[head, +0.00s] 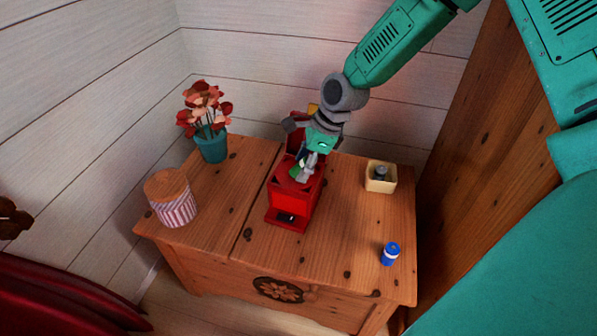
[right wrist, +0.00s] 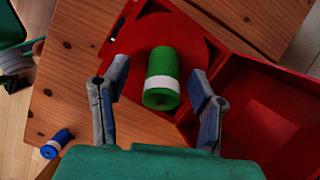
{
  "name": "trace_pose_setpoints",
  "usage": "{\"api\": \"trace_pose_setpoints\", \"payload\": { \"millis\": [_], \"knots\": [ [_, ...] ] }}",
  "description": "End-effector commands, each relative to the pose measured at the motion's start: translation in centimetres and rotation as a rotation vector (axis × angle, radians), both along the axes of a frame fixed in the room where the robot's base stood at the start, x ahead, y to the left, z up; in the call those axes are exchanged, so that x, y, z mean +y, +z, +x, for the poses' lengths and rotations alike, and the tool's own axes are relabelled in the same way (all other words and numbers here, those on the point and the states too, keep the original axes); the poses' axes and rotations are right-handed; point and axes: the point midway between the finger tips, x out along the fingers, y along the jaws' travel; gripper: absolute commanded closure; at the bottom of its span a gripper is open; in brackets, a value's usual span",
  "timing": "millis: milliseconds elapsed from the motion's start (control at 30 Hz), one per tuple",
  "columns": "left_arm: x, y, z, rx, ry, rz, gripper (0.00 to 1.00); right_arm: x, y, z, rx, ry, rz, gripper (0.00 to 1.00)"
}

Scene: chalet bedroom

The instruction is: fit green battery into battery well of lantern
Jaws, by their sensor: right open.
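The red lantern (head: 289,205) stands on the wooden chest, its lid (head: 296,131) raised at the back. In the right wrist view its round red top (right wrist: 205,48) shows beneath the green battery (right wrist: 161,66), which has a white band. The battery is over the well area; how deep it sits in the well, I cannot tell. My right gripper (right wrist: 160,100) is open, one finger on each side of the battery with gaps between. In the head view the gripper (head: 303,168) is over the lantern and partly hides the battery. My left gripper is not in view.
A blue battery (head: 390,254) stands at the chest's front right. A cream box (head: 381,185) holding a grey item is behind it. A flower pot (head: 212,148) and a striped jar (head: 175,209) stand left.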

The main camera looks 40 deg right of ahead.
Motion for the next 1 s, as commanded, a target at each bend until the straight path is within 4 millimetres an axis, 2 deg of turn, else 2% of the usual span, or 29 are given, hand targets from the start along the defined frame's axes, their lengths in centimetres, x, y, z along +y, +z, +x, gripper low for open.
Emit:
{"api": "trace_pose_setpoints", "payload": {
  "millis": [133, 267, 300, 667, 767, 1000],
  "knots": [
    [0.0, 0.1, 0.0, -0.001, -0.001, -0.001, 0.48, -0.2, 0.0, 0.0, 0.001, -0.001, 0.002, 0.48],
    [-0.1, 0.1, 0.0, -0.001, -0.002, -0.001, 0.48, 0.0, 0.1, 0.0, 0.001, -0.001, -0.001, 0.94],
    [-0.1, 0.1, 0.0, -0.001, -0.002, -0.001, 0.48, 0.0, 0.1, 0.0, 0.001, -0.001, -0.002, 1.00],
    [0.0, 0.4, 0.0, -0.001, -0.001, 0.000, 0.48, 0.1, 0.8, 0.1, -0.001, 0.000, -0.002, 1.00],
    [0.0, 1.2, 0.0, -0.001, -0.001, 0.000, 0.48, 0.0, 2.4, 0.1, -0.002, -0.001, -0.002, 1.00],
    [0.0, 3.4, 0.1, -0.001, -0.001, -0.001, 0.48, 0.0, 7.4, 0.1, -0.002, 0.001, -0.003, 1.00]
  ]
}}
